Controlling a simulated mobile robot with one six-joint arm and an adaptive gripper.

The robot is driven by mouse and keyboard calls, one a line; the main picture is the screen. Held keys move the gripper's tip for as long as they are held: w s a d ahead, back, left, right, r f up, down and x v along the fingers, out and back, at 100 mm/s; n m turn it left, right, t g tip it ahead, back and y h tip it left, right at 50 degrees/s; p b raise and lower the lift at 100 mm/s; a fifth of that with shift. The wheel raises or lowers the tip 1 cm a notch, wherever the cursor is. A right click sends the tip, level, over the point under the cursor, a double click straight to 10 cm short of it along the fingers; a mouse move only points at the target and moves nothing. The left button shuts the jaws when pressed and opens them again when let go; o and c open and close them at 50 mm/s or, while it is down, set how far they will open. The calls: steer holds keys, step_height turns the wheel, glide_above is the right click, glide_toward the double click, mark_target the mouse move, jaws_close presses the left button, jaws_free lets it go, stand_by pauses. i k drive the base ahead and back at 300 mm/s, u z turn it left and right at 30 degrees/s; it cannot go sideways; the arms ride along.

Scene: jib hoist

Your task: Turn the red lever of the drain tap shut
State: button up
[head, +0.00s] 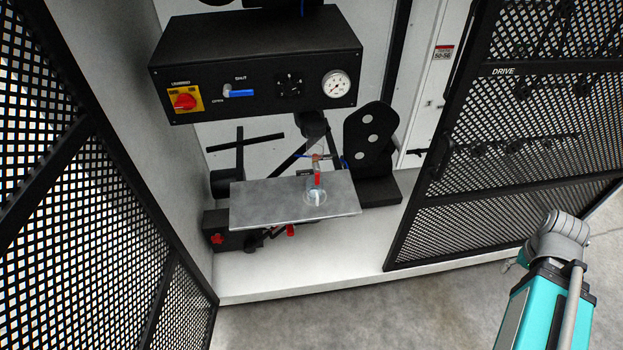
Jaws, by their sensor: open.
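A small red lever (318,180) hangs about upright below a small tap (316,158) in the middle of the head view. It is just above or in front of a clear glass jar (315,196) on a grey metal shelf (262,204). A small dark label (303,172) is beside the lever, too small to read. Whether water runs cannot be told. My gripper is not in view; only a teal and grey part of my arm shows at the lower right, well apart from the tap.
A black panel (215,60) above carries a red rotary switch (185,101), a blue handle (239,93) and a gauge (336,84). Other red parts (217,239) (291,230) are below the shelf. Mesh doors stand left (75,190) and right (500,185); floor in front is clear.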

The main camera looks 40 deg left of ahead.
mark_target(315, 166)
steer(key=k, duration=1.9)
steer(key=u, duration=0.95)
steer(key=i, duration=1)
